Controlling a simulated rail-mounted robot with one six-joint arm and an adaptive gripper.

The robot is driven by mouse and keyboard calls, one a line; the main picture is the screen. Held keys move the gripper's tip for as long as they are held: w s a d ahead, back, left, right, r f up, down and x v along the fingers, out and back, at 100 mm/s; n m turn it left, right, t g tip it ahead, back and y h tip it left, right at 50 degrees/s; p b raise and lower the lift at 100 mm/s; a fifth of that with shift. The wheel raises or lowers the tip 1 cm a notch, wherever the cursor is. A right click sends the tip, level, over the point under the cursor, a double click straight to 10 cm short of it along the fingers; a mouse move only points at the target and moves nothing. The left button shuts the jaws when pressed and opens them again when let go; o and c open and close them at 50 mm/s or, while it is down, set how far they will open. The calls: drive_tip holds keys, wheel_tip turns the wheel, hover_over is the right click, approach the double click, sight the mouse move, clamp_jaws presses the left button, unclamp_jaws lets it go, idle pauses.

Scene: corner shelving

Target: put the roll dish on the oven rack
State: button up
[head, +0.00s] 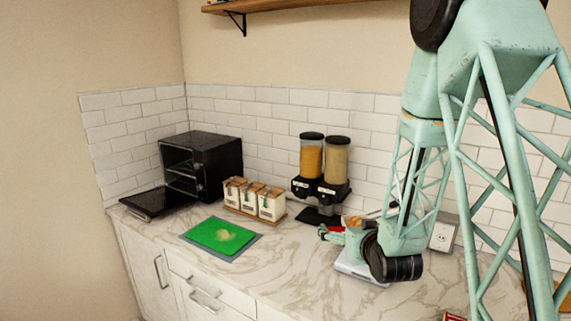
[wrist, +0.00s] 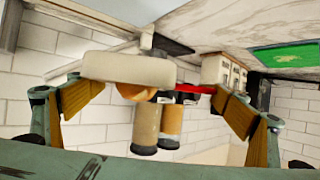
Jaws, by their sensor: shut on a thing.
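The roll dish (wrist: 128,69) is a pale, rounded dish seen from its side in the wrist view, with an orange-brown roll (wrist: 138,93) at its edge. My gripper (wrist: 152,92) is shut on the dish, with yellow-padded fingers on both sides. In the head view my gripper (head: 336,236) is over the right part of the counter, and the roll (head: 352,220) shows just behind it; the dish is mostly hidden there. The black oven (head: 215,165) stands at the back left with its door (head: 150,203) folded down. The oven rack (head: 182,173) shows inside.
Wooden-lidded canisters (head: 255,201) and two dispensers (head: 322,170) stand between my gripper and the oven. A green board (head: 218,234) lies in front of the canisters. A white, flat-topped object (head: 358,272) sits below my gripper. The front counter right of the board is clear.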

drive_tip(key=shift+s+a+m+h, duration=0.1)
drive_tip(key=shift+m+h, duration=0.9)
drive_tip(key=shift+h, duration=0.1)
drive_tip(key=shift+s+f+m+h, duration=0.15)
drive_tip(key=shift+s+m+h, duration=0.7)
drive_tip(key=shift+h, duration=0.25)
drive_tip(key=shift+s+m+g, duration=0.15)
drive_tip(key=shift+m+g, duration=0.1)
drive_tip(key=shift+g, duration=0.05)
drive_tip(key=shift+s, duration=0.1)
